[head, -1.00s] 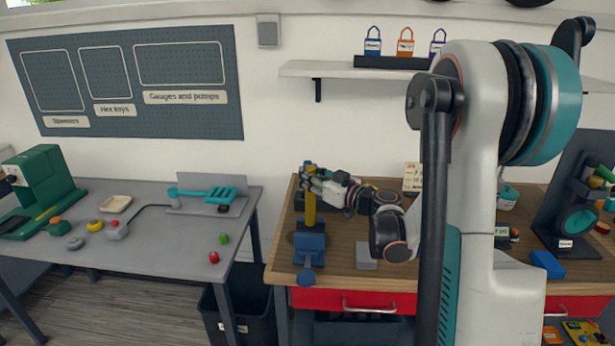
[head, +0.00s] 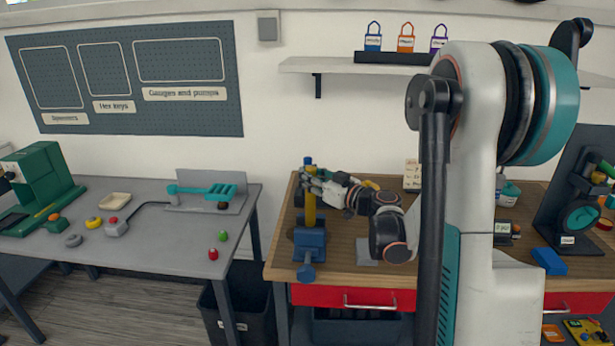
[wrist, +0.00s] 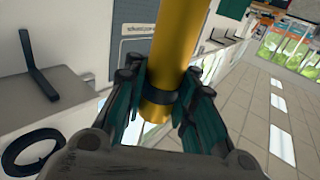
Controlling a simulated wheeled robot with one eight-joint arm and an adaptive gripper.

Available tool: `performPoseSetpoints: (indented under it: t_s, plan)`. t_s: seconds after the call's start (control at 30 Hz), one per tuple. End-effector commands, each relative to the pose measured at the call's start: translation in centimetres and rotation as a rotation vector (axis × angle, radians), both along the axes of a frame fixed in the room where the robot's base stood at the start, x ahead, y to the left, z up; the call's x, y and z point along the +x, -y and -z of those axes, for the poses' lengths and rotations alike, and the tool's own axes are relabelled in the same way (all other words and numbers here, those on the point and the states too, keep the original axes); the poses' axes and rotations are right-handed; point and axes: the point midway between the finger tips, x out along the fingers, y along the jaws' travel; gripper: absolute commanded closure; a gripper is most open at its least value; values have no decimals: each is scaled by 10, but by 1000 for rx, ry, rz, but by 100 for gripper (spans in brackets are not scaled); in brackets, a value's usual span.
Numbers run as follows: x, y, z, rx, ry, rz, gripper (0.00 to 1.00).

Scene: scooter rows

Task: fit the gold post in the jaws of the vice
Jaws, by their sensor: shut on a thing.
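The gold post (head: 310,209) stands near upright at the left of the wooden workbench, with a blue piece at its top. My gripper (head: 312,178) is shut on it near its upper end, reaching in from the right. In the wrist view the gold post (wrist: 180,45) runs between the teal-lined fingers of my gripper (wrist: 160,98), with a dark band around it there. The blue vice (head: 310,243) is on the bench directly below the post. The post's lower end meets the vice's outline; I cannot tell whether it is between the jaws.
A grey block (head: 367,251) lies on the bench right of the vice. A blue box (head: 549,262) and a dark stand (head: 575,200) are farther right. A grey table (head: 150,245) with small parts stands left, across a gap holding a dark bin (head: 245,310).

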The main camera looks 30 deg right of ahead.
Motion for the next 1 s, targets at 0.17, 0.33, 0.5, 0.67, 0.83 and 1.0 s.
performPoseSetpoints:
  t_s: [0.17,0.33,0.5,0.67,0.83,1.0]
  plan:
    - [0,0,5,1,1,0,100]
    - [0,0,8,0,1,0,100]
    - [0,0,12,1,1,0,100]
    - [0,0,16,0,1,0,100]
    - [0,0,19,1,1,0,100]
    - [0,0,23,0,1,0,100]
